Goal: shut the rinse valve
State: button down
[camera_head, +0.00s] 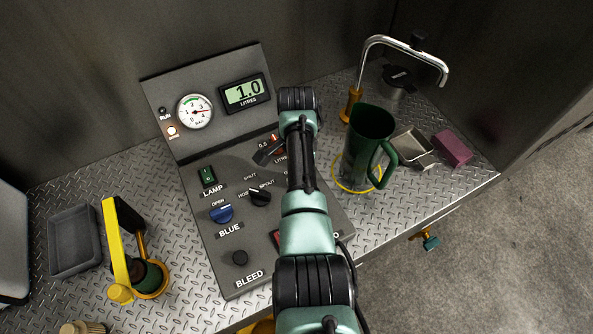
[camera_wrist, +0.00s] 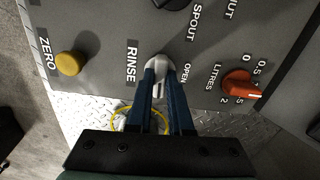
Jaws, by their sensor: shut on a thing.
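In the wrist view the rinse valve is a pale grey knob (camera_wrist: 165,61) on the dark panel, beside the word RINSE. The word OPEN is printed to its right. My gripper (camera_wrist: 167,75) has its two blue fingers shut on the knob, one on each side. Part of the knob shows between the fingers, pointing down the picture; the fingers hide its sides. In the head view my arm covers the rinse valve and most of my gripper.
An orange litres knob (camera_wrist: 240,84) is right of the valve, a yellow ZERO button (camera_wrist: 70,63) left. In the head view a green jug (camera_head: 369,134) stands in a yellow ring near the curved spout (camera_head: 403,47). The display (camera_head: 245,93) reads 1.0. A blue valve (camera_head: 221,213) is left.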

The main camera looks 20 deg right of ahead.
jog(key=shift+w+d+r+m, duration=0.1)
jog(key=shift+m, duration=0.4)
jog(key=c, duration=0.8)
grip_release()
notch_tip(320, 180, up, 13)
jog(key=shift+f+b, duration=0.1)
jog(key=shift+b, duration=0.65)
